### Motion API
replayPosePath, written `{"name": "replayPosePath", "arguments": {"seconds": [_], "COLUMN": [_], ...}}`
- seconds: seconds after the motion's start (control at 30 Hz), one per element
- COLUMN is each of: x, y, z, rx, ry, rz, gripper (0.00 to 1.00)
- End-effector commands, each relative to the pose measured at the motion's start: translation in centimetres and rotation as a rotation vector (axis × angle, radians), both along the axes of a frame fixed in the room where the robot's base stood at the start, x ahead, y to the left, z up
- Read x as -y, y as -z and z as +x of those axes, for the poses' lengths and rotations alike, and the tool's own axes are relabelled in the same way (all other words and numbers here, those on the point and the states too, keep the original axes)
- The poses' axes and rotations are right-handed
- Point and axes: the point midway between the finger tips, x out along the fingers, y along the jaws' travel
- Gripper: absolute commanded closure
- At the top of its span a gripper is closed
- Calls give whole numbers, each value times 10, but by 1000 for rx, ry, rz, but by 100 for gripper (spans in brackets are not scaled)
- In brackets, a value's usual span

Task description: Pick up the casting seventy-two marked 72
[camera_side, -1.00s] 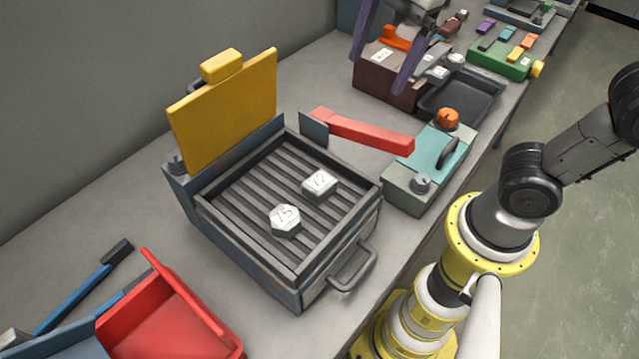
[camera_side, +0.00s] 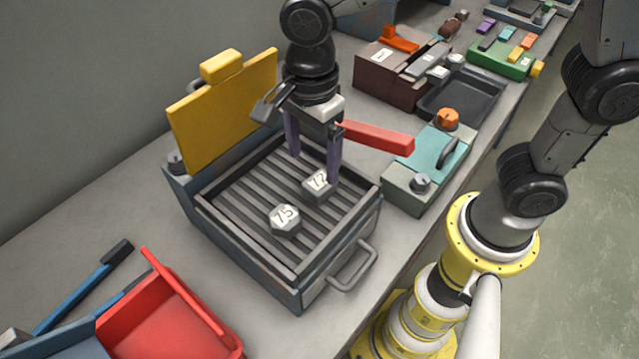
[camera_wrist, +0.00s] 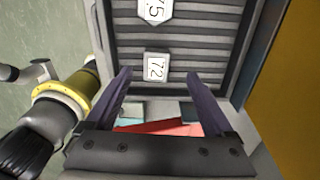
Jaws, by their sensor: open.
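The casting marked 72 (camera_side: 318,186) is a small pale block lying on the ribbed grill tray (camera_side: 239,190). It also shows in the wrist view (camera_wrist: 157,67), number facing up, just beyond and between my fingertips. My gripper (camera_side: 318,168) is open and empty above the back right of the tray, its purple fingers pointing down. One finger partly covers the casting in the side view. In the wrist view my gripper (camera_wrist: 158,74) has its two fingers well apart. A hexagonal casting marked 75 (camera_side: 285,219) lies nearer the front of the tray.
A raised yellow lid (camera_side: 224,108) stands behind the tray, left of my gripper. A red handle-like bar (camera_side: 376,138) lies close on the right, by a teal box (camera_side: 431,166). A red bin (camera_side: 170,325) is at the front left.

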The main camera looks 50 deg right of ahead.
Motion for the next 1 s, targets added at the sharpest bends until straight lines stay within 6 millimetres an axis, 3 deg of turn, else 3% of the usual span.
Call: {"name": "replayPosePath", "arguments": {"seconds": [0.17, 0.5, 0.77, 1.0], "x": [3, 10, 9, 9], "y": [11, 53, 56, 55], "z": [-2, -6, -6, -6], "rx": [-2, -2, 1, 1], "ry": [1, 1, 0, 0], "rz": [-1, -1, 1, 1], "gripper": [12, 12, 12, 52]}}
